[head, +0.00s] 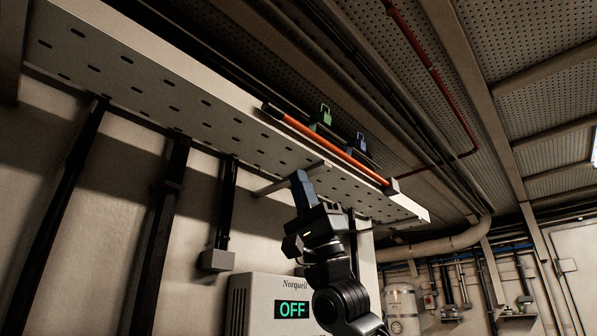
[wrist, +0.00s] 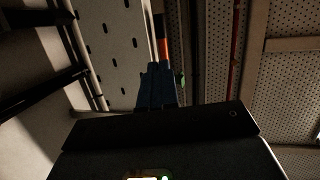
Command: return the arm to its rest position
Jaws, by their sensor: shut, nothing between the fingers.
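My arm reaches up from the lower middle of the head view, in front of the wall and below a pale perforated tray. My gripper (head: 299,180) points up, with its blue-grey fingers together and nothing between them. In the wrist view the shut fingers (wrist: 155,80) stand at the middle, with the tray's underside behind them to the left. In the head view the fingertips overlap the tray's underside; I cannot tell whether they touch it.
The perforated tray (head: 140,60) hangs overhead. An orange bar (head: 325,145) runs along its edge, with a green padlock (head: 325,115) and a blue padlock (head: 362,143) behind it. A white box (head: 255,305) reading OFF stands beside my arm. Open room lies to the right.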

